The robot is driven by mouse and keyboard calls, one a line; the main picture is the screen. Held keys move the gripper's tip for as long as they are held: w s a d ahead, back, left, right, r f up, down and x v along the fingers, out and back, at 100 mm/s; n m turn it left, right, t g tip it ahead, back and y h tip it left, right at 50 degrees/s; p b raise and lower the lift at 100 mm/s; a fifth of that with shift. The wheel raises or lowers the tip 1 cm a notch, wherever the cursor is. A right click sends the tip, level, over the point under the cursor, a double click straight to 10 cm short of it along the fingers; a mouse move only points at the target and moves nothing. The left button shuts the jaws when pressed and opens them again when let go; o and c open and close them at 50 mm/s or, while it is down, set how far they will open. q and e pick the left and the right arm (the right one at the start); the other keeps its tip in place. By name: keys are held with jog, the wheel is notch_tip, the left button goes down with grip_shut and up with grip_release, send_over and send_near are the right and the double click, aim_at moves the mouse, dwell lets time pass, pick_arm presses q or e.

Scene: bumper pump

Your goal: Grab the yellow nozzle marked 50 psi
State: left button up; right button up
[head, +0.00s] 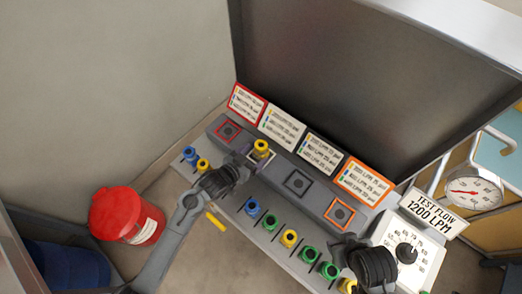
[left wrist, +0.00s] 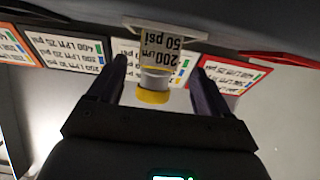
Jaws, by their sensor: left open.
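A yellow nozzle (head: 261,149) stands in a square on the raised grey ledge. In the left wrist view this nozzle (left wrist: 153,96) has a yellow rim and a pale body, by a tag (left wrist: 160,48) reading 200 LPM 50 psi. My left gripper (head: 246,163) is at the nozzle. Its two open fingers (left wrist: 155,85) are on either side of it, with gaps visible. Other yellow nozzles (head: 289,238) stand in the lower row. The dark end of my right arm (head: 372,264) is at the lower right; its fingers cannot be made out.
Blue (head: 253,207) and green nozzles (head: 309,254) stand close together in the lower row. Label signs (head: 282,126) line the back of the ledge. A red bucket (head: 127,215) is at the left. A gauge (head: 472,190) and a TEST FLOW sign (head: 432,212) are at the right.

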aim_at(257, 153)
pick_arm(q)
jog(key=shift+x, duration=2.3)
jog(key=shift+s+d, duration=0.1)
jog(key=c, duration=1.2)
jog(key=shift+r, duration=0.1)
